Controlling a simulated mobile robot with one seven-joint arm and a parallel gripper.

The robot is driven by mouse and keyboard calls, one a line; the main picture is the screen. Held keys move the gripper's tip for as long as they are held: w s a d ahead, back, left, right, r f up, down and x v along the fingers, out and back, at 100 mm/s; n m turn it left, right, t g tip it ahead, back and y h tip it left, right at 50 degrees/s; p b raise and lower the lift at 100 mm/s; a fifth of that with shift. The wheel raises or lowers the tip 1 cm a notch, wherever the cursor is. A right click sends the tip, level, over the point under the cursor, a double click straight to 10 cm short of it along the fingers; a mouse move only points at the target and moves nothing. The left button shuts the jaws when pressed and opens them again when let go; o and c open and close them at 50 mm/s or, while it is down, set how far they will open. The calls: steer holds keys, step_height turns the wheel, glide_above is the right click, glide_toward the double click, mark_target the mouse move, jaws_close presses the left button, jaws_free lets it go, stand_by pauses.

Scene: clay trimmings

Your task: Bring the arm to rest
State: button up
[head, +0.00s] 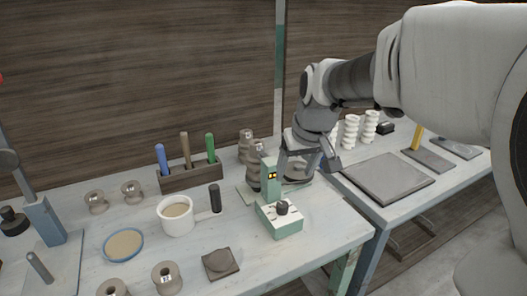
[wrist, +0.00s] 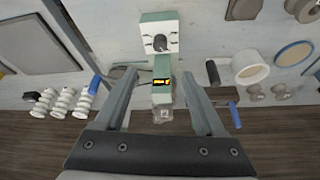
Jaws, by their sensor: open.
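My gripper (head: 308,160) is open, above and behind a small pale-green device (head: 283,222) on the workbench. The device has a black knob on its front block and a post with a yellow-lit display. In the wrist view my gripper (wrist: 159,76) has its two fingers spread on either side of the device (wrist: 161,92), with a gap to each finger. Nothing is held between them. My arm reaches in from the right in the head view. The base of the post is partly hidden.
A white cup (head: 177,216), a blue-rimmed dish (head: 124,245) and a brown tile (head: 220,263) stand left of the device. A wooden rack (head: 190,175) holds coloured tools. A grey slab (head: 388,180) lies on the right table.

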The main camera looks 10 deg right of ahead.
steer(key=shift+s+r, duration=0.15)
steer(key=shift+r, duration=0.2)
steer(key=s+r+p, duration=0.3)
steer(key=s, duration=0.7)
steer(key=s+r+m+t+p, duration=0.1)
steer(key=s+r+p, duration=0.2)
steer(key=s, duration=0.7)
steer(key=shift+a+r+h+p, duration=0.25)
steer(key=shift+a+h+p, duration=0.05)
steer(key=shift+p, duration=0.3)
